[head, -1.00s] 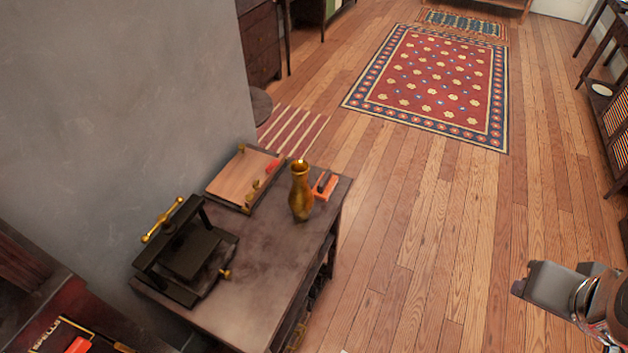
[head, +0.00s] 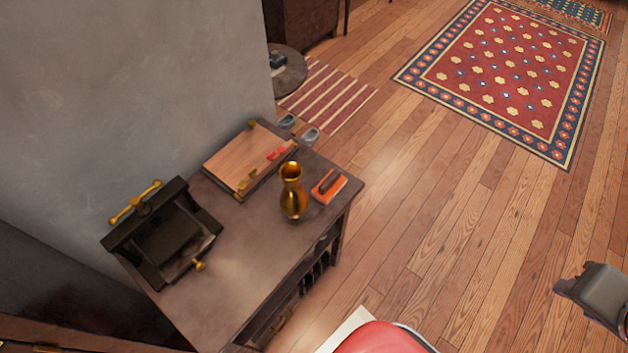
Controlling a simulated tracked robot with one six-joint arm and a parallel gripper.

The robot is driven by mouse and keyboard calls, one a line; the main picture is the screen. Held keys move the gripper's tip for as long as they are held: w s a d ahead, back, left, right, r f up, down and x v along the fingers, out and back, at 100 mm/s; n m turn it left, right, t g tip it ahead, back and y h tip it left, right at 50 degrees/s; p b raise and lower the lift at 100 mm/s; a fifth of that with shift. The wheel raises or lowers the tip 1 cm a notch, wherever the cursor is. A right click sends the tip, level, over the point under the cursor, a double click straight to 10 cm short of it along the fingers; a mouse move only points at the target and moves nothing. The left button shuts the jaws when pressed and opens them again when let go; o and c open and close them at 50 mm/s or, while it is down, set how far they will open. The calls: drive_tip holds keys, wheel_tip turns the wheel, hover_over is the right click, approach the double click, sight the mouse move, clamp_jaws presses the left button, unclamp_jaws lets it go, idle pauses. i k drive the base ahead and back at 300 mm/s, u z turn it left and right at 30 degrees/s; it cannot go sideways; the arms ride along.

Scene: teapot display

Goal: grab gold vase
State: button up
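The gold vase (head: 293,192) stands upright on a dark wooden side table (head: 240,270), near the table's right edge. It has a narrow neck and a flared, open mouth. My gripper (head: 566,288) is at the lower right edge of the picture, over the floor, well to the right of the table and apart from the vase. Its fingers are only partly in the picture, and I cannot tell whether they are open or shut.
An orange-red block with a dark top (head: 329,186) lies just right of the vase. A wooden board (head: 240,160) lies behind it, and a black press (head: 160,235) with brass handles stands at left. A red rounded object (head: 375,338) is at the bottom. Open floor (head: 470,240) lies right.

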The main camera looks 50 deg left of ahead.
sight(293, 200)
drive_tip(key=i, duration=1.9)
drive_tip(key=u, duration=3.5)
